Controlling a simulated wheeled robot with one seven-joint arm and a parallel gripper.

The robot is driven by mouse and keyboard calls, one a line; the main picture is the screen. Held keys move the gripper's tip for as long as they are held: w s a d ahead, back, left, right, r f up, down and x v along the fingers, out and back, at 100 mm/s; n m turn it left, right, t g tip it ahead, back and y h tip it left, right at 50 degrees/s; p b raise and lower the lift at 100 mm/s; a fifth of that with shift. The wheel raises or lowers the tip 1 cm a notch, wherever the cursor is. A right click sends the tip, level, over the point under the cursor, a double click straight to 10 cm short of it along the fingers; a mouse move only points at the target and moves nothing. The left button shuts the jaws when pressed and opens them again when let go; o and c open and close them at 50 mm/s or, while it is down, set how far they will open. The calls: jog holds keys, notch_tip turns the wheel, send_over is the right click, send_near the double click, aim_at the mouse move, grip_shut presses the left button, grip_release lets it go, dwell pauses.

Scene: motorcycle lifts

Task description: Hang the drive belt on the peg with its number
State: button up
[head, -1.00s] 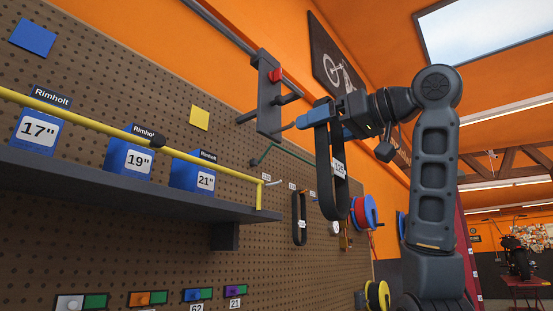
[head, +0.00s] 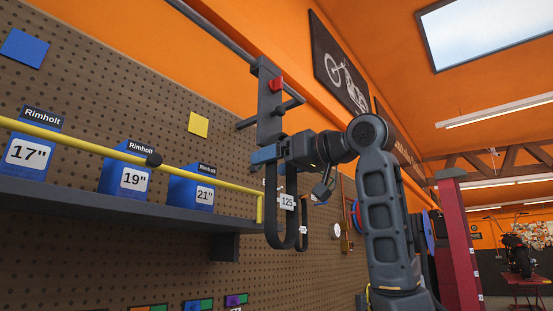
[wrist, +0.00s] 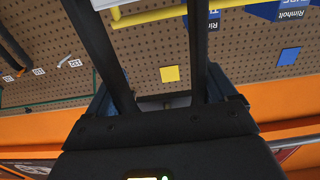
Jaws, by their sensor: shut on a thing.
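The drive belt (head: 270,222) is a black loop with a white tag (head: 287,202) reading 125. My gripper (head: 266,155) has blue fingers and is shut on the top of the belt, which hangs below it in front of the pegboard (head: 140,265). In the wrist view the belt's two dark strands (wrist: 197,55) run away from the jaws. Another dark belt (head: 305,222) hangs on the board behind the held one, partly hidden. Small number tags (wrist: 38,71) show on the board in the wrist view, too small to read.
A grey shelf (head: 110,200) with a yellow rail (head: 80,140) and blue boxes (head: 125,175) lies left of the belt. A dark bracket with a red knob (head: 276,84) sits just above my gripper. A red post (head: 460,240) stands at right.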

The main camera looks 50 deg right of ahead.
jog(key=shift+f, duration=0.25)
jog(key=o, duration=1.4)
jog(key=shift+r, duration=0.1)
jog(key=s+b, duration=0.1)
jog(key=s, duration=0.1)
jog(key=s+b, duration=0.1)
jog(key=s, duration=0.2)
jog(key=s+b, duration=0.1)
jog(key=s, duration=0.1)
jog(key=shift+s+d, duration=0.35)
jog(key=shift+s, duration=0.05)
